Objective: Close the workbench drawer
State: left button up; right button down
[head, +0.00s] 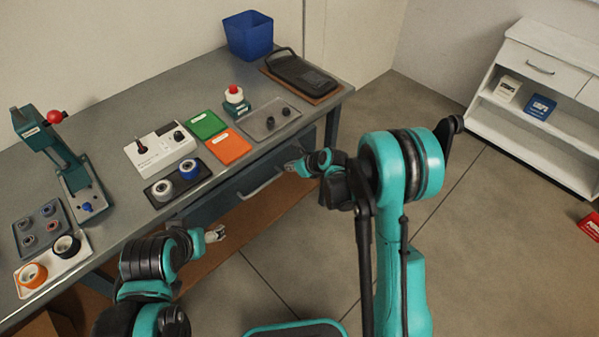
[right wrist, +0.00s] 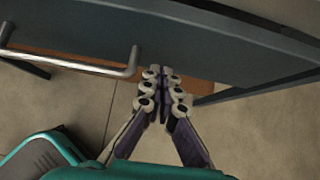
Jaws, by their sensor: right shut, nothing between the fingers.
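The workbench drawer (head: 238,187) is a dark grey front with a silver bar handle (head: 262,185), under the bench top. How far out it stands I cannot tell. In the right wrist view the drawer front (right wrist: 215,50) crosses the upper part, with its handle (right wrist: 75,65) at the left. My right gripper (head: 297,166) is shut and empty, at the right part of the drawer front, beside the handle. Its closed fingertips (right wrist: 162,78) are at or very near the front's lower edge; contact is unclear. My left gripper (head: 215,233) is below and left of the handle, its finger gap unclear.
The grey workbench (head: 110,135) bears a green press (head: 62,160), a white device (head: 160,148), green and orange plates, trays and a blue bin (head: 249,35). A brown lower shelf (head: 235,225) lies beneath. A white cabinet (head: 530,85) stands far right. The floor between is open.

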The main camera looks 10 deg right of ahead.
aim_at(282, 154)
jog(key=shift+w+a, duration=0.45)
jog(key=shift+w, duration=0.15)
jog(key=w+a, duration=0.1)
jog(key=w, duration=0.1)
jog(key=w+a, duration=0.1)
jog(key=shift+w+a, duration=0.35)
jog(key=shift+w+a+b, duration=0.15)
jog(key=shift+w+b, duration=0.1)
jog(key=shift+b, duration=0.05)
jog(key=shift+r, duration=0.15)
